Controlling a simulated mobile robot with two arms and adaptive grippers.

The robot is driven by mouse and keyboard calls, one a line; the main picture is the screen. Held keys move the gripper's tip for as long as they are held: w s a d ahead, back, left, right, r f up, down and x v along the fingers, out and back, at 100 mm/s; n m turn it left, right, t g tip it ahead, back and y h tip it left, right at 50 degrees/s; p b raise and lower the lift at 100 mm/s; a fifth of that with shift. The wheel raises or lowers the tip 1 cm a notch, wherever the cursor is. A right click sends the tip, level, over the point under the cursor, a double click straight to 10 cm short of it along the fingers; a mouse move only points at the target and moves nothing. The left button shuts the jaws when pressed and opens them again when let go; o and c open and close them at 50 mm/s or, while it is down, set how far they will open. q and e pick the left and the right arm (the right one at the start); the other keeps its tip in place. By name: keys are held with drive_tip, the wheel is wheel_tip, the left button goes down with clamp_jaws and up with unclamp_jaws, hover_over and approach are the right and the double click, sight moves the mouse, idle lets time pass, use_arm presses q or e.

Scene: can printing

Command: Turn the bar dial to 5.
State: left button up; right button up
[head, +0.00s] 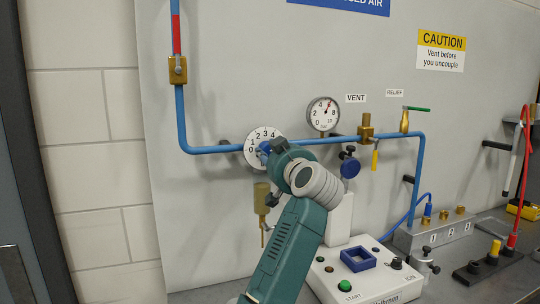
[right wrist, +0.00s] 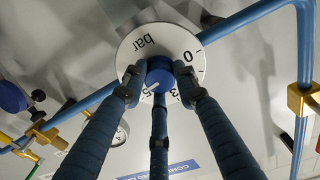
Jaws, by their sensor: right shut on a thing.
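The bar dial (head: 251,155) is a round white plate with black numbers on the blue pipe. In the head view 0 to 4 show, and my right gripper hides its right side. Its blue knob (right wrist: 158,74) shows in the right wrist view, with "bar", 0, 3 and 5 around it, upside down. My right gripper (right wrist: 160,88) is shut on the knob, fingers around it. A small pale mark on the knob lies toward the 5, but the fingers partly cover this area, so I cannot tell the exact setting. My left gripper is not in view.
A vent valve (head: 366,132) and a green-handled relief valve (head: 405,119) sit further right. A brass drain (head: 262,200) hangs below the dial. A control box (head: 330,270) stands below.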

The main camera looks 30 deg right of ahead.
drive_tip(key=shift+f+n+b, duration=0.15)
drive_tip(key=shift+n+b, duration=0.2)
drive_tip(key=shift+n, duration=0.75)
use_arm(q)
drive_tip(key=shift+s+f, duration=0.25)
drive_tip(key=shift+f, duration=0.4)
use_arm(e)
drive_tip(key=shift+n, duration=1.1)
drive_tip(key=o, duration=1.1)
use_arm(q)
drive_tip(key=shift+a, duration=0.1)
use_arm(e)
drive_tip(key=shift+o, duration=0.2)
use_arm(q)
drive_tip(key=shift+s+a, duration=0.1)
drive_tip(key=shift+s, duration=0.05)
use_arm(e)
drive_tip(key=v, duration=1.2)
